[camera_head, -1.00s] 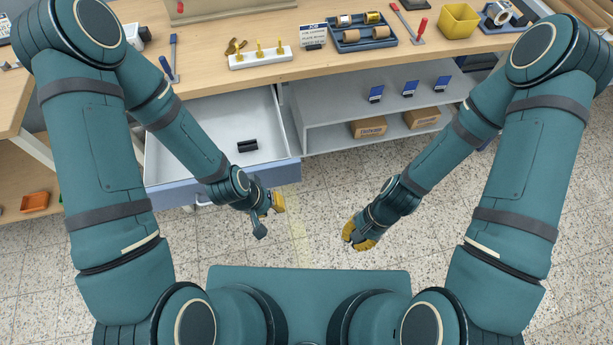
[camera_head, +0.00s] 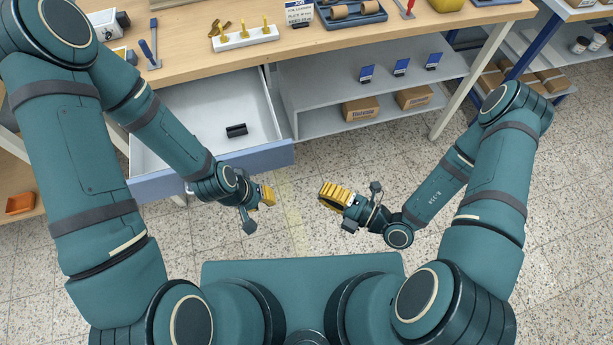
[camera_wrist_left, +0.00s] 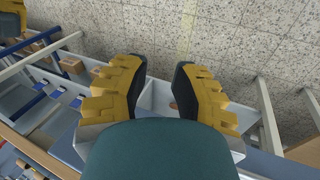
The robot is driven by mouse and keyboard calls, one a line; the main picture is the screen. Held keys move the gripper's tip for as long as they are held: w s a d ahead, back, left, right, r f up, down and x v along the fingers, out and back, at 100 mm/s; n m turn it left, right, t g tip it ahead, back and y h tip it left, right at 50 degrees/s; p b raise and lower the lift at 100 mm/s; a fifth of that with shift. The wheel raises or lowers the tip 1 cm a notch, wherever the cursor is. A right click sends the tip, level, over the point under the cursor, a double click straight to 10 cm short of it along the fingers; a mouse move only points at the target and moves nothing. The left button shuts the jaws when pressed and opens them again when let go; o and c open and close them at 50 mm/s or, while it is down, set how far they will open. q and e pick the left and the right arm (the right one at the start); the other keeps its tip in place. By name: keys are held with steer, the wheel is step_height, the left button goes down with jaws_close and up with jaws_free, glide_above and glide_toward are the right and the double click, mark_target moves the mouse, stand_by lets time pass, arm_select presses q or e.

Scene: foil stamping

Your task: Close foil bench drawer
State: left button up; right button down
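The foil bench drawer (camera_head: 195,118) is pulled out below the bench top at the left of the head view. Its inside is white and its blue front (camera_head: 262,158) faces me; my left arm crosses over part of it. A small black block (camera_head: 236,130) lies inside. My left gripper (camera_head: 262,199) is just in front of the drawer front, apart from it in the head view. In the left wrist view its two yellow-padded fingers (camera_wrist_left: 160,88) are spread with nothing gripped between them. My right gripper (camera_head: 338,196) is over the floor, right of the drawer; its opening is unclear.
The wooden bench top (camera_head: 190,55) holds a white rack with brass pieces (camera_head: 245,38) and a blue-handled tool (camera_head: 146,50). Grey shelves (camera_head: 330,110) with cardboard boxes (camera_head: 360,108) stand right of the drawer. The speckled floor before the bench is clear.

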mark_target(278, 158)
steer(key=x, duration=0.4)
steer(key=w+x, duration=0.1)
steer(key=x, duration=0.2)
steer(key=d+b+x, duration=0.1)
steer(key=x, duration=0.3)
steer(key=shift+w+a, duration=0.25)
steer(key=shift+w, duration=0.3)
arm_select(q)
steer(key=shift+s+f, duration=0.15)
steer(key=shift+f, duration=0.4)
arm_select(e)
steer(key=shift+w, duration=0.35)
steer(key=shift+w+a, duration=0.1)
